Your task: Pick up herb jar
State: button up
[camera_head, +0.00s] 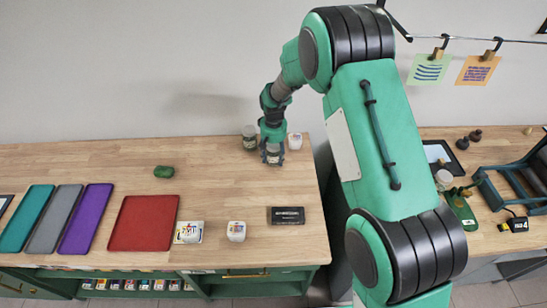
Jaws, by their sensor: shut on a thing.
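A small jar with a pale label (273,158) stands between the fingers of my gripper (272,150) near the back right of the wooden counter. My gripper points down and is shut on this jar, with its fingers on either side. The jar is partly hidden by the fingers, and I cannot tell whether it touches the counter. A similar jar with a greenish label (249,138) stands just behind and left of it. A white container (295,140) stands close on the right.
The wooden counter (90,161) holds a green lump (164,171), a red tray (143,222), a purple tray (86,218), two white containers and a black box (288,215). Its right edge is near the gripper. The back middle is clear.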

notch_tip(320, 180, up, 3)
jog(key=shift+f, duration=0.2)
jog(key=s+d, duration=0.1)
jog(key=s, duration=0.4)
jog(key=s+d+p, duration=0.1)
jog(key=s, duration=0.4)
jog(key=s+d+r+p, duration=0.1)
jog(key=s, duration=0.4)
jog(key=shift+s+d+r, duration=0.1)
jog(key=shift+s+d, duration=0.2)
jog(key=shift+m, duration=0.6)
jog(key=w+d, duration=0.1)
jog(key=d, duration=0.2)
jog(key=w+d+f, duration=0.1)
jog(key=d, duration=0.2)
jog(key=w+d+f, duration=0.1)
jog(key=w+d, duration=0.1)
jog(key=d, duration=0.1)
jog(key=shift+d, duration=0.25)
jog(key=w+d+f+m, duration=0.1)
jog(key=w+d+f, duration=0.1)
jog(key=d, duration=0.9)
jog(key=shift+d+f, duration=0.15)
jog(key=shift+d, duration=0.05)
jog(key=shift+w, duration=0.1)
